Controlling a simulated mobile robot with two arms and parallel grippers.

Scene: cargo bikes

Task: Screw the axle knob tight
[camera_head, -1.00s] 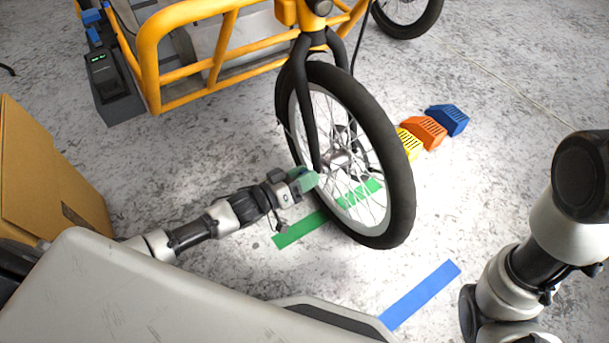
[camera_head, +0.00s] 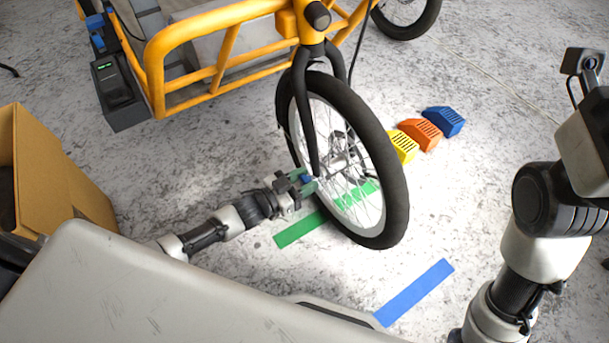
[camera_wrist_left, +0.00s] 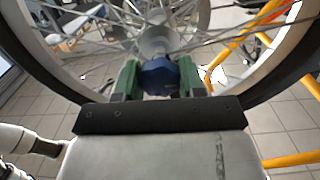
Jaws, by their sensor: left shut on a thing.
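The cargo bike's front wheel (camera_head: 389,160) stands upright in a black fork (camera_head: 303,105). The blue axle knob (camera_head: 306,179) is at the hub end on the near side of the wheel. In the left wrist view the knob (camera_wrist_left: 159,76) sits between the two green fingers, in front of the silver hub (camera_wrist_left: 153,40). My left gripper (camera_head: 305,182) is shut on the knob, low beside the fork end. The knob's thread is hidden. My right arm (camera_head: 540,230) is raised at the right edge; its fingers are not in view.
Yellow (camera_head: 404,146), orange (camera_head: 421,133) and blue (camera_head: 444,121) wedge blocks lie beyond the wheel. Green tape (camera_head: 300,229) and blue tape (camera_head: 416,291) mark the floor. A cardboard box (camera_head: 60,175) stands at left. The yellow bike frame (camera_head: 215,65) is behind.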

